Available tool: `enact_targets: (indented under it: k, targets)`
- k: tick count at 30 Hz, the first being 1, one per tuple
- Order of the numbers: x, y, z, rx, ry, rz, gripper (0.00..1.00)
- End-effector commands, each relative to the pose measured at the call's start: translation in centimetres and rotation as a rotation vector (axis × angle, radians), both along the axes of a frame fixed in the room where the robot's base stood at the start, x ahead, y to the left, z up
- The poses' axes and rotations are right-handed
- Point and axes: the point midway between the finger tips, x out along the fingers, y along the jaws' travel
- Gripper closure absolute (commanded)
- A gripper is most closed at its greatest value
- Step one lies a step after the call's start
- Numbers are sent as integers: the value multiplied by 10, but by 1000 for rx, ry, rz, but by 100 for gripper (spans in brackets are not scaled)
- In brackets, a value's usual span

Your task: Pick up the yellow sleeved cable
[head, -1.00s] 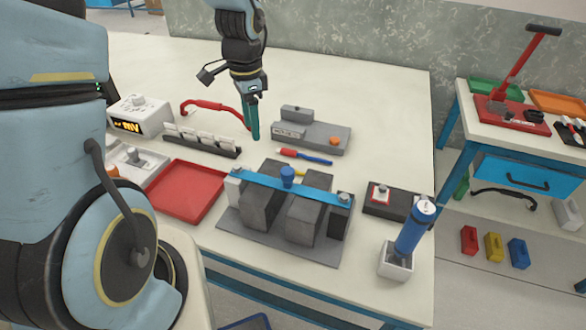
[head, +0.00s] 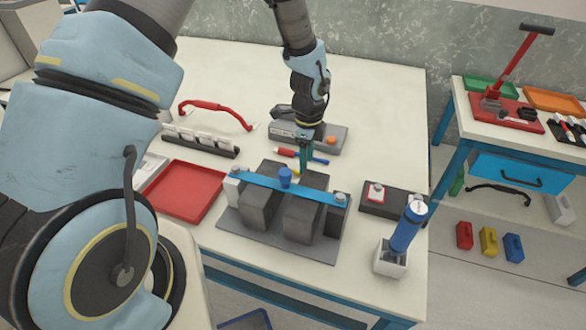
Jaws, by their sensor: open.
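The yellow sleeved cable (head: 297,171) shows only as a small yellow bit behind the blue bar (head: 270,184). The rest of it is hidden by the bar, the dark blocks and my gripper. My gripper (head: 305,165) points down over the table, just behind the blue bar and close to the yellow bit. It is open, and I see nothing held in it. I cannot tell how high its fingertips are above the cable.
A red tray (head: 188,190) is left; a blue cylinder in a white holder (head: 391,262) is right.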

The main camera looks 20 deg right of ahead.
Motion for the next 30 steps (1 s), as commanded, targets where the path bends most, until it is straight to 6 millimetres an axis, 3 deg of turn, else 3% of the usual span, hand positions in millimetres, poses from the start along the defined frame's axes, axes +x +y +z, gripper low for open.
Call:
enact_targets:
  k: [9,19,30]
  targets:
    - [2,-1,-33,1,1,1,43]
    - [2,-1,-39,0,0,1,44]
    - [2,-1,-39,0,0,1,85]
